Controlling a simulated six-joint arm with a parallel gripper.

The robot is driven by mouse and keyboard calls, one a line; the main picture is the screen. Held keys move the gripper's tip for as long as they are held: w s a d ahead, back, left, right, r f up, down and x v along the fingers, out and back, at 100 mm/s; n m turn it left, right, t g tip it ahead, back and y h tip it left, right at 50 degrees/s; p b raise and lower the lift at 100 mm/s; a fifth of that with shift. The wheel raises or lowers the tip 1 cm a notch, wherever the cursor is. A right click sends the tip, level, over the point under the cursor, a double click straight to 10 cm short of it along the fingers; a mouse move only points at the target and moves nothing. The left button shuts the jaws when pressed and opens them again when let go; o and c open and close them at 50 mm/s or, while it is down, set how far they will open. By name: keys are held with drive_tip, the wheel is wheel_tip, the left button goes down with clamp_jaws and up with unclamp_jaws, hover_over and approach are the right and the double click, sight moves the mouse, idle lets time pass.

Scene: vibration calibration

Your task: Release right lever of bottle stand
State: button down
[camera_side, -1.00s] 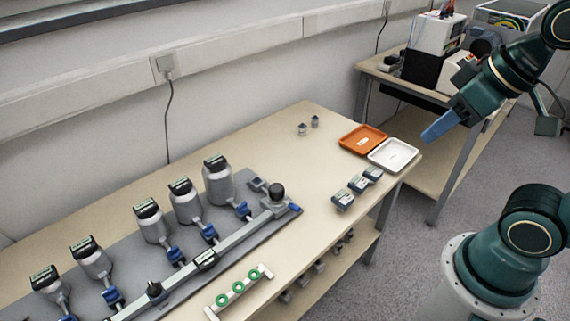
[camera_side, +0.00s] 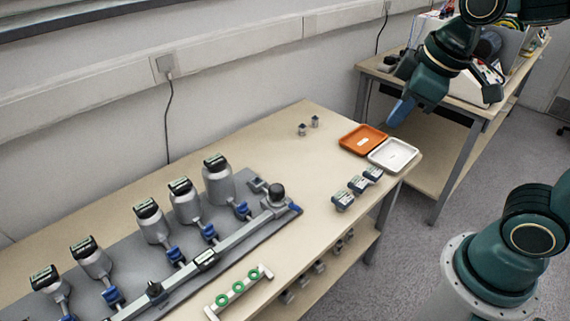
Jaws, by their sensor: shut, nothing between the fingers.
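The bottle stand (camera_side: 205,281) is a long grey base on the left part of the table, with several grey bottles with dark labelled caps (camera_side: 218,180) along its back. A long metal bar runs along its front, with a black knob (camera_side: 277,191) near its right end. A small blue lever (camera_side: 295,209) sticks out at that right end. My gripper (camera_side: 397,115) has blue fingers, is shut and empty, and hangs in the air by the orange tray, well to the right of the stand and touching nothing that I can see.
An orange tray (camera_side: 349,139) and a white tray (camera_side: 410,158) lie at the table's right end. Several small grey blocks (camera_side: 357,183) stand in front of them. A white rack with green rings (camera_side: 221,299) lies before the stand. Two small weights (camera_side: 302,129) stand behind.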

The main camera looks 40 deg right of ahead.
sight(293, 206)
drive_tip(key=w+a+f+n+g+h, duration=0.1)
drive_tip(key=w+a+f+n, duration=0.25)
drive_tip(key=w, duration=0.25)
drive_tip(key=w+a+f+n+g, duration=0.1)
drive_tip(key=w+a+f+n, duration=0.2)
drive_tip(key=w+f+n, duration=0.25)
drive_tip(key=w+a+f+n+g+h, duration=0.1)
drive_tip(key=w+a+f+n, duration=0.2)
drive_tip(key=f, duration=0.4)
drive_tip(key=w+a+f+n, duration=0.3)
drive_tip(key=f, duration=0.4)
drive_tip(key=shift+w+a+f+n+g+h, duration=0.15)
drive_tip(key=shift+a+f+n+g+h, duration=0.2)
drive_tip(key=shift+a+n+g+h, duration=0.05)
drive_tip(key=shift+f, duration=0.1)
drive_tip(key=x, duration=0.9)
drive_tip(key=shift+d+f, duration=0.1)
drive_tip(key=shift+f, duration=0.2)
drive_tip(key=shift+w+d+f, duration=0.1)
drive_tip(key=shift+w+d, duration=0.1)
drive_tip(key=shift+d, duration=0.8)
drive_tip(key=shift+w+d, duration=0.15)
drive_tip(key=shift+d, duration=0.85)
